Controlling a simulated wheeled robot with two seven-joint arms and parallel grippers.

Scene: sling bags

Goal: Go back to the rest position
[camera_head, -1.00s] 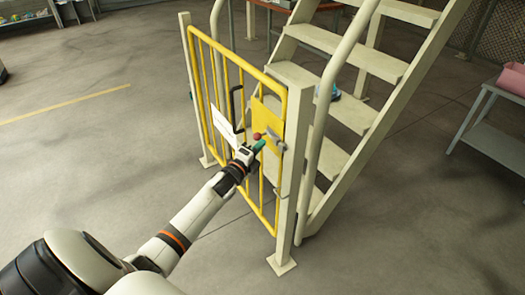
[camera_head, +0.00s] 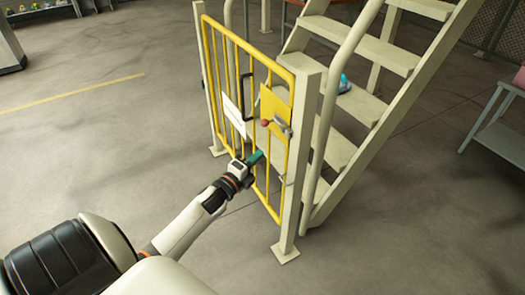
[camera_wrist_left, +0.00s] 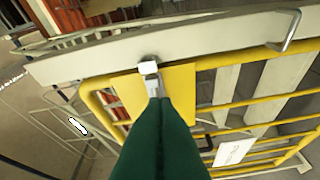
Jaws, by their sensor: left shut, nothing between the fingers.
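My left gripper (camera_head: 252,160) is in front of the yellow gate (camera_head: 226,38), a little below the latch (camera_head: 281,125) with its red knob. Its green fingers are shut with nothing between them. In the left wrist view the green fingers (camera_wrist_left: 160,120) point toward the yellow plate (camera_wrist_left: 180,88) and the grey latch (camera_wrist_left: 151,80). I cannot tell there whether they touch anything. My right gripper is not in view.
The gate stands upright between cream posts (camera_head: 302,150), at the foot of a staircase (camera_head: 365,105). A blue thing (camera_head: 344,83) lies on a step. A grey table (camera_head: 495,137) stands at the right. The floor at the left (camera_head: 90,135) is clear.

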